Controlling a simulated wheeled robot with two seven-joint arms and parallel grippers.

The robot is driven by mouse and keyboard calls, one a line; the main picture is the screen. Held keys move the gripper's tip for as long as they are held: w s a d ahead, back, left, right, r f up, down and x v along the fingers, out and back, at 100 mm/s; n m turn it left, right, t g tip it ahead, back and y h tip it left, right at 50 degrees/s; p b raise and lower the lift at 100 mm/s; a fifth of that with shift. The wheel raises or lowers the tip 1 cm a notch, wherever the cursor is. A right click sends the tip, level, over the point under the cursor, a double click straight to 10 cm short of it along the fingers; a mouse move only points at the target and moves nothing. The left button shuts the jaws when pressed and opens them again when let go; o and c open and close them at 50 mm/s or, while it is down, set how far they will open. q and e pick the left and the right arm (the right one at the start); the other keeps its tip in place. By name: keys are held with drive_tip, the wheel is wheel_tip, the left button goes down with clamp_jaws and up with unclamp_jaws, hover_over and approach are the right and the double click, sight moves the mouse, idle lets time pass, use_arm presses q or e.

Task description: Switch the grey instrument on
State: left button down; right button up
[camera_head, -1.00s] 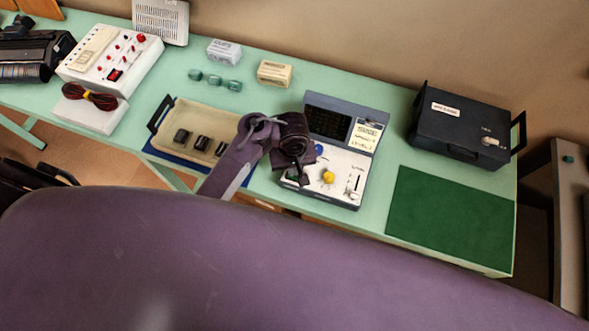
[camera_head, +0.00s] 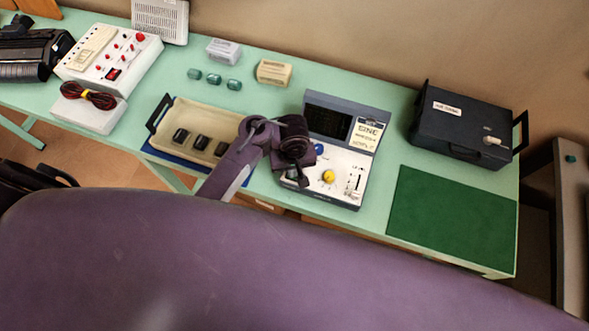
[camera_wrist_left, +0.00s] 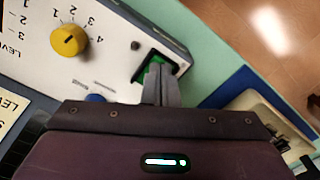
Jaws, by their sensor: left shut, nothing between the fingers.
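The grey instrument (camera_head: 345,190) stands on the bench with a dark screen (camera_head: 328,123), a yellow knob (camera_head: 328,176) and a blue knob (camera_head: 319,149) on its white panel. In the left wrist view, a green rocker switch (camera_wrist_left: 152,72) in a black frame sits near the panel's corner. My left gripper (camera_wrist_left: 161,88) is shut and empty, its fingertips at the switch and covering part of it. I cannot tell whether they touch it, or whether the switch is lit. In the head view the left gripper (camera_head: 292,178) hides that corner. My right gripper is not in view.
A beige tray (camera_head: 172,110) with several dark blocks lies left of the instrument. A dark case (camera_head: 460,125) and a bare green mat (camera_head: 450,220) lie to the right. Small boxes (camera_head: 274,72) stand behind. A white device (camera_head: 100,60) with red knobs is at the left.

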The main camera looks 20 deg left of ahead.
use_arm(q)
drive_tip(key=shift+s+f, duration=0.1)
drive_tip(key=shift+f, duration=0.2)
wheel_tip(320, 180, up, 3)
drive_tip(key=p, duration=0.3)
drive_tip(key=shift+r, duration=2.05)
